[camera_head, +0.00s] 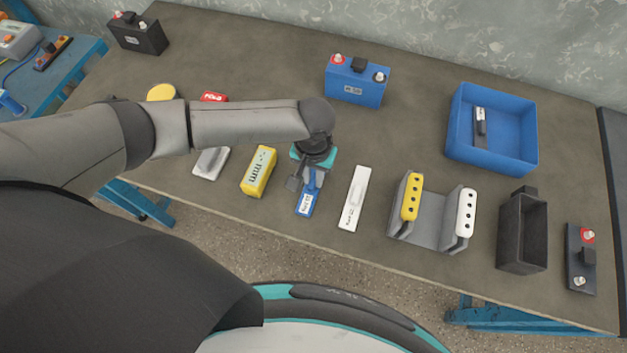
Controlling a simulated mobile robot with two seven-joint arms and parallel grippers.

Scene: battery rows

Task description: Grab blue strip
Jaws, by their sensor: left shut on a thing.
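The blue strip (306,202) lies on the table below my left gripper (305,184), with a white label on its near part. My left gripper points down and is shut on the far part of the strip, which its fingers partly hide. I cannot tell whether the strip is lifted off the table. My right gripper is not in view.
A yellow block (259,171) is to the left and a white strip (354,198) to the right. A grey rack (430,228) holds a yellow and a white strip.

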